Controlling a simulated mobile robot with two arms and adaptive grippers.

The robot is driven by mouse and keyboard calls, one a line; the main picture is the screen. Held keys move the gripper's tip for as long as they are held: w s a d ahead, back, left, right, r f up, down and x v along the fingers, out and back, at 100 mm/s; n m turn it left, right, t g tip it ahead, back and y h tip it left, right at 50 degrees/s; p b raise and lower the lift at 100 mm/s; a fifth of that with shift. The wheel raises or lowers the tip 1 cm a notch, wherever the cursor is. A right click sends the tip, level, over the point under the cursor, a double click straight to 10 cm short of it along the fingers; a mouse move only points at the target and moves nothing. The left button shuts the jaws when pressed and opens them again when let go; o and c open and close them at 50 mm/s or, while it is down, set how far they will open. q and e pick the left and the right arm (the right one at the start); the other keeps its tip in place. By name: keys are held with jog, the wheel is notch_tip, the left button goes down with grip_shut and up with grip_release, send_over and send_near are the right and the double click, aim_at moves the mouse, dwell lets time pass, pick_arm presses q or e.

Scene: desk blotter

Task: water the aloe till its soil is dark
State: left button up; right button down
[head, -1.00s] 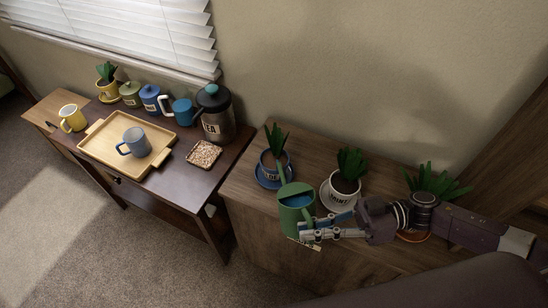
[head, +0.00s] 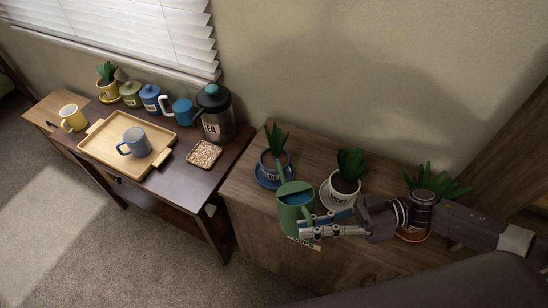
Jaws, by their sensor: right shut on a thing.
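A green watering can (head: 296,214) with blue water showing in its open top is at the front of the wooden cabinet. My right gripper (head: 308,229) is shut on it from the right. Its spout points up and back toward a blue pot (head: 268,170) on a blue saucer, and the spout's end overlaps the pot in the picture. The pot's label looks like ALOE but is small. Green pointed leaves stand in it; its soil is partly hidden, and its shade is hard to judge. I see no clear water stream. My left gripper is not in view.
A white pot labelled MINT (head: 338,191) stands right of the blue pot. Another plant (head: 434,181) is partly hidden behind my right arm. A small card (head: 304,243) shows below the can. The dark side table (head: 187,184) at left holds a tray, mugs, canisters and a press.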

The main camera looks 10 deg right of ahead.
jog(key=s+f+n+b, duration=0.1)
jog(key=s+f+n, duration=0.1)
jog(key=s+f+n+b, duration=0.1)
jog(key=f+n+b, duration=0.1)
jog(key=shift+s+d+y, duration=0.2)
jog(key=shift+s+y, duration=0.15)
jog(key=shift+y, duration=0.05)
jog(key=shift+f, duration=0.1)
